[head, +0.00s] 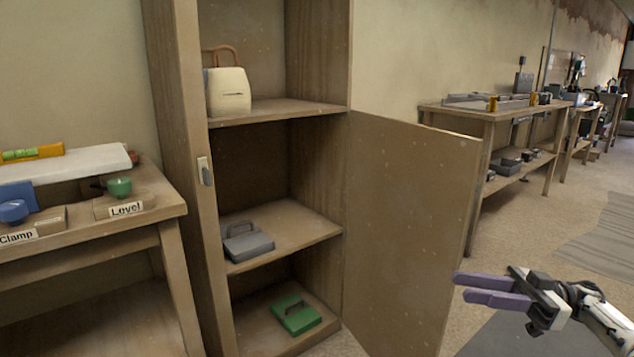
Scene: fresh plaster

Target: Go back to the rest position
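My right gripper (461,287) is at the lower right, with two purple fingers pointing left. The fingers are apart with nothing between them. It hangs in front of the floor, just right of the open cabinet door (410,220) in the picture, and I see no contact between them. My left gripper is not in view.
An open wooden cabinet (320,165) holds a cream container (228,92), a grey tool (247,243) and a green tool (297,314). A table with labelled stands (125,205) is at left. Workbenches (490,115) line the right wall. Floor is clear at right, with grey mats (600,240).

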